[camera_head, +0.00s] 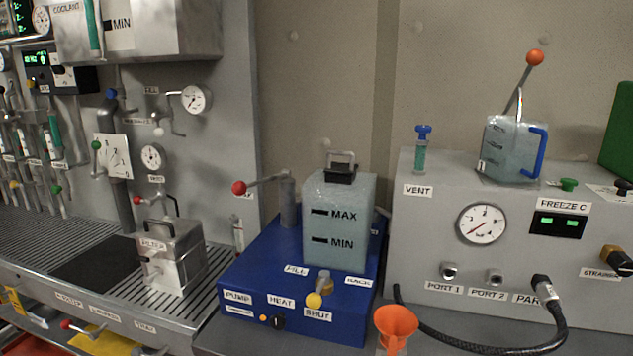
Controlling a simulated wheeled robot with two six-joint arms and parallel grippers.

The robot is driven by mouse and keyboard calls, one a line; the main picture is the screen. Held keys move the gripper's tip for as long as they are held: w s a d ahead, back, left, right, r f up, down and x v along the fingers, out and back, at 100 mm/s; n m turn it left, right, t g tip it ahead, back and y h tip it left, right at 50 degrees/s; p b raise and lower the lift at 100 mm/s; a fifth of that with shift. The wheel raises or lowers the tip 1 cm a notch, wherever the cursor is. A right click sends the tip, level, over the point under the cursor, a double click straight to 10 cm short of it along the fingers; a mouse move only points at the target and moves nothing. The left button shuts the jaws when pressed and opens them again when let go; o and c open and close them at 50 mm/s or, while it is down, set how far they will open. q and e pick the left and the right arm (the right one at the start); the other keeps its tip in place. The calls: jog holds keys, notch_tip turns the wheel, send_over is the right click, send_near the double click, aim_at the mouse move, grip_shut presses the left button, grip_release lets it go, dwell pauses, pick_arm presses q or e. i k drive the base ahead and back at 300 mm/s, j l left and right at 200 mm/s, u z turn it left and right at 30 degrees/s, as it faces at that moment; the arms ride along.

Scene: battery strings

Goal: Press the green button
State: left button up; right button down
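A green button-like knob (568,185) stands on top of the grey machine (415,240) at the right, near its front edge, above the FREEZE C label. It has a wide flat cap on a short stem. Whether it is pressed cannot be told. Nothing touches it. Neither of my grippers shows in the head view.
A clear container with a blue handle (541,155) and an orange-knobbed lever (535,58) stand left of the button. A black knob (623,187) is at its right. A black hose (470,344) curves in front. A blue heater base (250,275) carries a MAX/MIN tank (345,222).

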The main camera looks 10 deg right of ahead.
aim_at(568, 185)
jog(key=z, duration=1.35)
